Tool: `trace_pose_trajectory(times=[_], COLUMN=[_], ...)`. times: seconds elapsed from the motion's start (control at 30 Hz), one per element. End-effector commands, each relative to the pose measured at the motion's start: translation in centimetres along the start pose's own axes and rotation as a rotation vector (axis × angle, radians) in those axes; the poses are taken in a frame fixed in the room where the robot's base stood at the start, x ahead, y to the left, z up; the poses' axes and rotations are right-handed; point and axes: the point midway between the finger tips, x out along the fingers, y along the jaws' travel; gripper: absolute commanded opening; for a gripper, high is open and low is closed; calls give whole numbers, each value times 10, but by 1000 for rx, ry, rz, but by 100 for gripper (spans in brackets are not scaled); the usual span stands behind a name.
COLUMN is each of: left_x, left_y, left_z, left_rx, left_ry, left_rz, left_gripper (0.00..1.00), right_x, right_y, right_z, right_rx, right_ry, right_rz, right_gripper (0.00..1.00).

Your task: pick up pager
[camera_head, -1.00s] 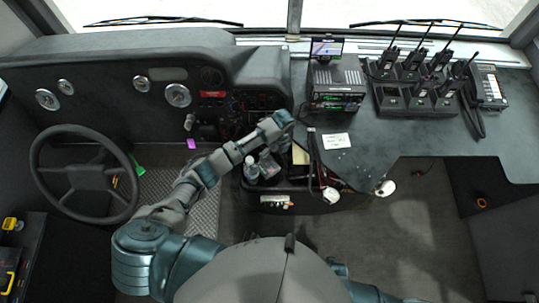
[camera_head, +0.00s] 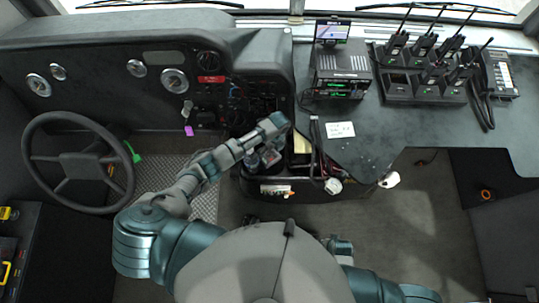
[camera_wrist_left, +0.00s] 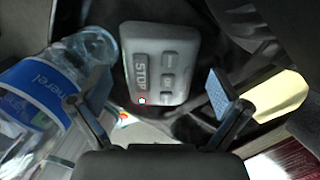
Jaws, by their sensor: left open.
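A grey handheld device (camera_wrist_left: 160,60) with a STOP button and smaller buttons, likely the pager, stands upright in the left wrist view. My left gripper (camera_wrist_left: 157,95) is open, with one finger on each side of the device's lower half in that view. I cannot tell whether either finger touches it. In the head view, my left arm reaches over the bin below the console; the device cannot be made out there. My right gripper cannot be made out.
A water bottle (camera_wrist_left: 40,98) lies close left of the device. A yellowish item (camera_wrist_left: 272,103) is at the right. The bin (camera_head: 310,190) sits under the desk (camera_head: 385,135). Radios (camera_head: 345,72) and several handsets in a charger (camera_head: 425,90) stand on the desk. A steering wheel (camera_head: 80,160) is at left.

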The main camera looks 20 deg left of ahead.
Motion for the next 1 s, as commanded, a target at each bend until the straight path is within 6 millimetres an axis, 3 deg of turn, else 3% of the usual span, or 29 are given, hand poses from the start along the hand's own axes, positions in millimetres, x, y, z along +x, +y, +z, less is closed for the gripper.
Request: trace_pose_trajectory(times=[0.27,0.37,0.57,0.6,0.87,1.0], left_x=[5,4,5,4,3,-7], left_y=[-1,-1,-1,-1,-1,1], left_z=[-1,-1,-1,-1,-1,-1], left_rx=[0,0,0,0,0,0], left_ry=[-2,-1,-1,-1,0,-1], left_rz=[-1,-1,-1,-1,-1,-2], left_gripper=[100,80,30,26,26,26], right_x=[-4,-3,-2,-2,-3,0], right_y=[1,1,1,1,1,1], right_z=[-3,-3,-3,-3,-4,-1], right_rx=[0,0,0,0,0,0], right_ry=[3,3,1,1,3,1], right_rz=[0,0,0,0,0,0], right_gripper=[40,40,40,40,40,40])
